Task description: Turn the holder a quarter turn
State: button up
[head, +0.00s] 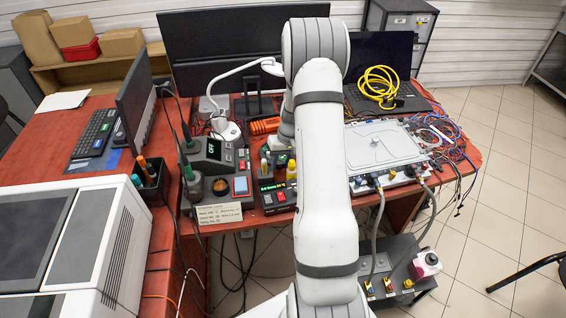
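No part is clearly marked as the holder. A flat silver metal plate (382,146) lies on the right part of the red table, in or on a frame with fittings along its front edge; it may be the holder, but I cannot tell. Two grey hoses (377,222) run from fittings at that front edge down to a dark box (408,290) below the table. The box has red and yellow connectors on top. My arm rises through the middle of the head view and hides part of the plate's left side.
A soldering station (213,150), a small meter (277,196) and bottles crowd the table left of my arm. A laptop (378,55) with a coiled yellow cable (378,84) stands behind the plate. Loose wires (452,140) lie at right.

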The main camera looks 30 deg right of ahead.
notch_tip(320, 180, up, 8)
jog(key=d+p, duration=0.1)
jog(key=p, duration=0.2)
jog(key=shift+d+f, duration=0.25)
jog(key=shift+d, duration=0.05)
jog(key=shift+s, duration=0.1)
